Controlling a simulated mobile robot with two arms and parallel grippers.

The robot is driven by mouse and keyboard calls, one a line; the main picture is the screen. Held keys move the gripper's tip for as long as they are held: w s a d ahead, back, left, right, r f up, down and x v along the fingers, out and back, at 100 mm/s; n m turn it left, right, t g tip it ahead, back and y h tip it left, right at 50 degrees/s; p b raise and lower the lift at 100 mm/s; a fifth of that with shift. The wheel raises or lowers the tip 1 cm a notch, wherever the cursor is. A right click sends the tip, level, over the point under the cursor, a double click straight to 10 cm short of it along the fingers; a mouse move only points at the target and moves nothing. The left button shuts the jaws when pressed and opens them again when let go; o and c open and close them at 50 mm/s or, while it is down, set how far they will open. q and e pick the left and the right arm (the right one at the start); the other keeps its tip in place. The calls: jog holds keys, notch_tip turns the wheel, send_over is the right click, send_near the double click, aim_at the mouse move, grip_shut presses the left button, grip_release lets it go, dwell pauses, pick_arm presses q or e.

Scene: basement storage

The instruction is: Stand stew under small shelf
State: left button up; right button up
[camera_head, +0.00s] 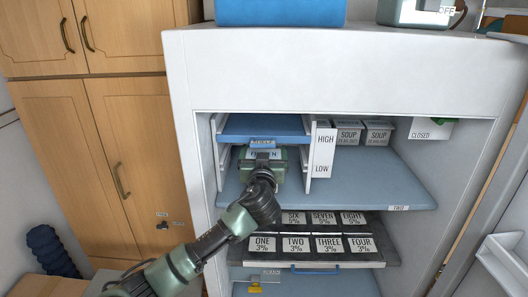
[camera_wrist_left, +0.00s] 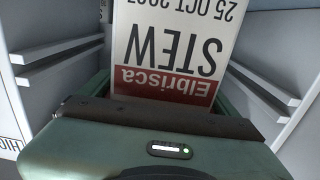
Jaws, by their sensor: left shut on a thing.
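The small shelf (camera_head: 265,126) is a blue board held between white side walls with ledges, inside the white cabinet. My left gripper (camera_head: 263,162) reaches into the space below it, between the walls, above the cabinet's blue-grey shelf board. It is shut on the stew (camera_wrist_left: 168,48), which has a white label with a dark red band, upside down in the left wrist view. In the head view the stew is mostly hidden behind my gripper and the small shelf's front edge. I cannot tell whether it touches the board below. My right gripper is not in view.
A HIGH/LOW sign (camera_head: 323,153) stands at the right wall of the small shelf. Two soup boxes (camera_head: 348,132) stand to its right at the back. The blue-grey shelf board (camera_head: 375,180) is clear in front of them. Dark numbered boxes (camera_head: 295,243) fill a lower tray.

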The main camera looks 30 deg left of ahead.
pick_arm(q)
jog(key=o, duration=1.8)
jog(key=shift+c, duration=0.2)
jog(key=shift+s+d, duration=0.1)
jog(key=shift+s, duration=0.05)
jog(key=b+v, duration=0.3)
jog(key=v, duration=0.8)
jog(key=shift+s+d, duration=0.25)
jog(key=shift+s, duration=0.05)
